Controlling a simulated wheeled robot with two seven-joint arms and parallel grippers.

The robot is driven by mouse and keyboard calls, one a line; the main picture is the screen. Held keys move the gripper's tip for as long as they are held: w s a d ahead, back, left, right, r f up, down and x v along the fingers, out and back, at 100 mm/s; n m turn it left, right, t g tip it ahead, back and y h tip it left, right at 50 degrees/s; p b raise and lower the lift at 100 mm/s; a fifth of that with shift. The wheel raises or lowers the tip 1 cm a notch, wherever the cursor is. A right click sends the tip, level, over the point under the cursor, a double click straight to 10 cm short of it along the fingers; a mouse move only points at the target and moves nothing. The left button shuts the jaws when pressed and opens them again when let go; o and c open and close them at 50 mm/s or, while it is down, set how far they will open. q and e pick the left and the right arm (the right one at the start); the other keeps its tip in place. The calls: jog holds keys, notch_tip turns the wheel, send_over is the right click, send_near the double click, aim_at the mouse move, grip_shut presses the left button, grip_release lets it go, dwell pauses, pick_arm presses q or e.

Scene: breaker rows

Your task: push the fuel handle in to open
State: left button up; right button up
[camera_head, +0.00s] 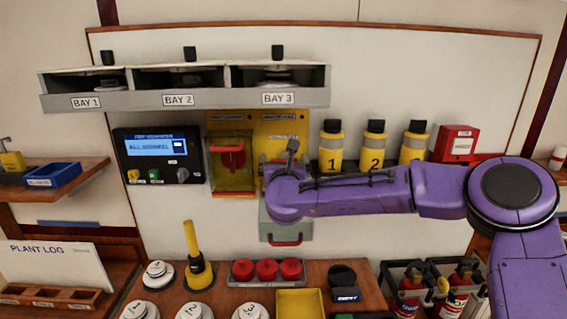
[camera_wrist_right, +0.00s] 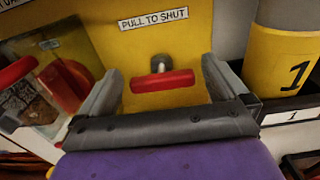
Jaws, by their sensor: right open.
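The fuel handle (camera_wrist_right: 163,81) is a red T-shaped bar on a short metal shaft, standing out from a yellow panel (camera_wrist_right: 190,45) under a "PULL TO SHUT" label. My right gripper (camera_wrist_right: 160,70) is open, with one grey finger on each side of the red bar; I see gaps between bar and fingers. In the head view my right gripper (camera_head: 284,160) is at the yellow panel, and my purple wrist hides the handle. My left gripper is not in view.
A clear-covered box (camera_head: 232,165) with a red handle is just left. Yellow cylinders (camera_head: 331,150) stand on the right, near my forearm. A grey shelf of bays (camera_head: 200,101) overhangs above. A grey box with a red handle (camera_head: 284,241) is below.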

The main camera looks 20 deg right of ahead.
jog(key=b+v, duration=0.3)
jog(key=v, duration=0.5)
jog(key=shift+s+b, duration=0.3)
jog(key=shift+a+f, duration=0.15)
